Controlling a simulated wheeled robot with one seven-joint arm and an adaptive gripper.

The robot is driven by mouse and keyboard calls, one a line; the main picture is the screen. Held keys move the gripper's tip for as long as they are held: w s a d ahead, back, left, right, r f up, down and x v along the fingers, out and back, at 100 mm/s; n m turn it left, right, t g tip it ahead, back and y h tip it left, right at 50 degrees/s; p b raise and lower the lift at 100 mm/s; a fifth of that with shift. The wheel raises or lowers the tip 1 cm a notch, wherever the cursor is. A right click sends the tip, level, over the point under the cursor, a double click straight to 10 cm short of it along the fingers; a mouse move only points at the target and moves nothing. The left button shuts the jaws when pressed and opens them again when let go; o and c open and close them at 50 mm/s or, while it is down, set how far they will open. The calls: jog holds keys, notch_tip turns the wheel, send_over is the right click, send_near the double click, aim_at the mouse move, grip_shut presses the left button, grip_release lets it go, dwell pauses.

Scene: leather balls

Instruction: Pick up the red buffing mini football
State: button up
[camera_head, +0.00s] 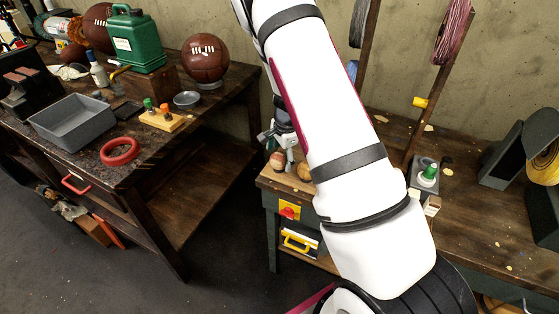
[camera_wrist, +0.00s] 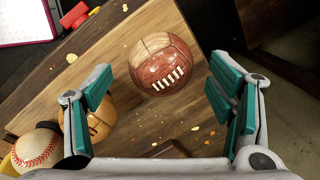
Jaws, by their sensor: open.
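The red-brown mini football (camera_wrist: 163,66), with a tan panel and white laces, rests on a wooden bench top in the wrist view. My gripper (camera_wrist: 160,88) is open, its teal-padded fingers standing apart to the left and right of the ball, with nothing between the pads touching it that I can see. In the head view my gripper (camera_head: 284,137) is partly hidden by my arm, above the bench's left end. Two small balls show there below it; which is the football I cannot tell.
A tan ball (camera_wrist: 98,120) sits close by the left finger, with a baseball (camera_wrist: 37,150) beyond it. The bench edge lies just right of the football. In the head view, a dark workbench (camera_head: 200,110) holds a large brown ball (camera_head: 205,58) and a grey tray (camera_head: 72,121).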

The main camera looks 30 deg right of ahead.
jog(key=shift+w+f, duration=0.15)
jog(key=shift+f, duration=0.55)
jog(key=shift+w+f, duration=0.15)
jog(key=shift+f, duration=0.5)
jog(key=shift+c, duration=0.3)
jog(key=c, duration=1)
jog(key=shift+r, duration=0.1)
